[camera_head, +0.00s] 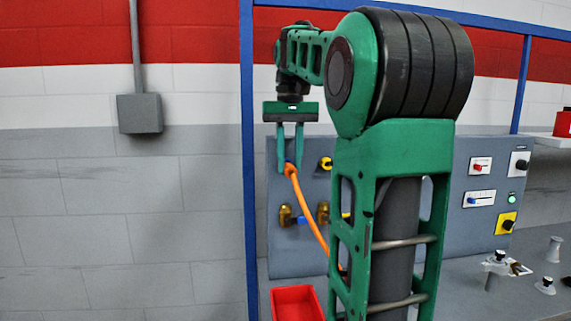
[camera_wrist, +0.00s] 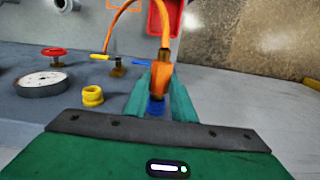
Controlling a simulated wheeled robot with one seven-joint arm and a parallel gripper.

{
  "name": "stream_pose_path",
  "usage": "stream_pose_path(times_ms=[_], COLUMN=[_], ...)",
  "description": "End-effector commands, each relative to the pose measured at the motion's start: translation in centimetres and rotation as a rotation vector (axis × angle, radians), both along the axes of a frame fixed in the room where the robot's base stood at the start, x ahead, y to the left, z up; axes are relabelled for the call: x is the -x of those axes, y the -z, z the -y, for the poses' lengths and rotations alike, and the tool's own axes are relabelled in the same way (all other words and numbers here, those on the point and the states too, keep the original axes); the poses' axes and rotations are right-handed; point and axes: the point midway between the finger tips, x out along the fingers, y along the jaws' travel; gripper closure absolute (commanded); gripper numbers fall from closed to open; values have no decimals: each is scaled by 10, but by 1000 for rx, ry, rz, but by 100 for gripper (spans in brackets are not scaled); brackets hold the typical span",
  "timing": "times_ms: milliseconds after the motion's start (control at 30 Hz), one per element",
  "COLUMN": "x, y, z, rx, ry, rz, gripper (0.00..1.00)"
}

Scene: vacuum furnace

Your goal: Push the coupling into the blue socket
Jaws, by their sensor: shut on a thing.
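The coupling is an orange body on the end of an orange hose (camera_head: 312,215). My gripper (camera_head: 290,165) is shut on the coupling (camera_head: 290,171), close to the upright grey panel. The wrist view shows the coupling (camera_wrist: 159,77) between my two teal fingers (camera_wrist: 161,88), with a brownish end below the orange. The blue socket (camera_wrist: 156,106) shows as a blue patch just beyond that end, between the fingers. My fingers hide much of it. I cannot tell whether the coupling touches the socket or how deep it sits.
A yellow socket (camera_wrist: 93,96) sits on the panel (camera_head: 305,255) beside the blue one. Brass valves (camera_head: 286,215) with yellow and blue handles, a gauge (camera_wrist: 42,83) and a red handwheel (camera_wrist: 54,52) are near. A red bin (camera_head: 297,302) stands below the hose.

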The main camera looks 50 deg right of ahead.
Motion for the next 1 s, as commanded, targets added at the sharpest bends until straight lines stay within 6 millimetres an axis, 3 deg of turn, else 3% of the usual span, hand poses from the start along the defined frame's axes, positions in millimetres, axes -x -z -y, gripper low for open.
stream_pose_path(times_ms=[1000], x=[-7], y=[0], z=[5], rx=[0], ry=[-1], rz=[0], gripper=[100])
